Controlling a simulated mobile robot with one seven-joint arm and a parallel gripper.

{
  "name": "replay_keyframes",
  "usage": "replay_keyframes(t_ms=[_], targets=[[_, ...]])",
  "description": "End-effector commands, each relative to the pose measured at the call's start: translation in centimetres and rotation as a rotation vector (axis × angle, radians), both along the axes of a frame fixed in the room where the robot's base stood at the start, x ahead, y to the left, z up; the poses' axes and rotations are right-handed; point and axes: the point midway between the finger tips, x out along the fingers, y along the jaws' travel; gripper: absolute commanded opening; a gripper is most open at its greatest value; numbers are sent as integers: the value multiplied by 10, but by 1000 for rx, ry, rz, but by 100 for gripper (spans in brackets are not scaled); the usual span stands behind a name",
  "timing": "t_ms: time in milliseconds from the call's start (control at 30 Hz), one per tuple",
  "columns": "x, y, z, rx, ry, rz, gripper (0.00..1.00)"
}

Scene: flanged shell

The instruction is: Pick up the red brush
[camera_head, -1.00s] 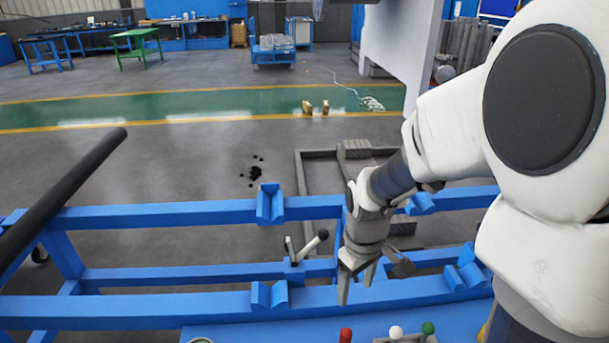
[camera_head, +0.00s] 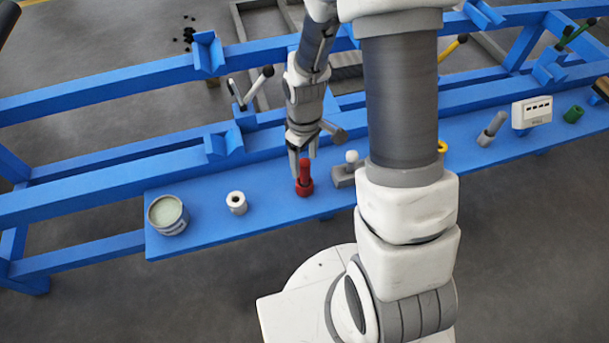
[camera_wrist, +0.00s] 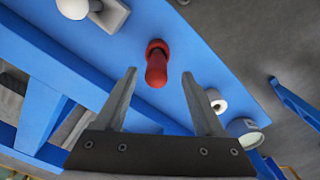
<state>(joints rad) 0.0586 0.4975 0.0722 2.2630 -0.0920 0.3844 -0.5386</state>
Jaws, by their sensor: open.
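The red brush (camera_head: 304,178) stands upright on the blue shelf (camera_head: 270,205), with a wider red base and a narrower top. In the wrist view the red brush (camera_wrist: 157,65) lies beyond the fingertips, roughly midway between them. My gripper (camera_head: 302,164) is at the brush in the head view, pointing down, its fingers around or just behind the brush's top. In the wrist view my gripper (camera_wrist: 158,75) has its two fingers spread wide with nothing between them. I cannot tell whether a finger touches the brush.
A grey block with a white knob (camera_head: 351,158) stands close right of the brush. A white roll (camera_head: 237,202) and an open can (camera_head: 168,215) stand to its left. Blue frame rails (camera_head: 130,167) run behind the shelf. Further right are a grey cylinder (camera_head: 492,128) and white box (camera_head: 532,112).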

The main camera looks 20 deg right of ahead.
Motion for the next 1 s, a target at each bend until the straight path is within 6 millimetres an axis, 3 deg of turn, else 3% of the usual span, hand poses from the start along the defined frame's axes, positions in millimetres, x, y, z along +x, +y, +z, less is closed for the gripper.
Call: replay_keyframes(t_ms=[167,500,733,1000], targets=[[1,0,-10,0,0,0,71],[4,-3,-55,0,1,-1,71],[4,-3,-54,1,-1,-1,71],[4,-3,-54,1,-1,-1,22]])
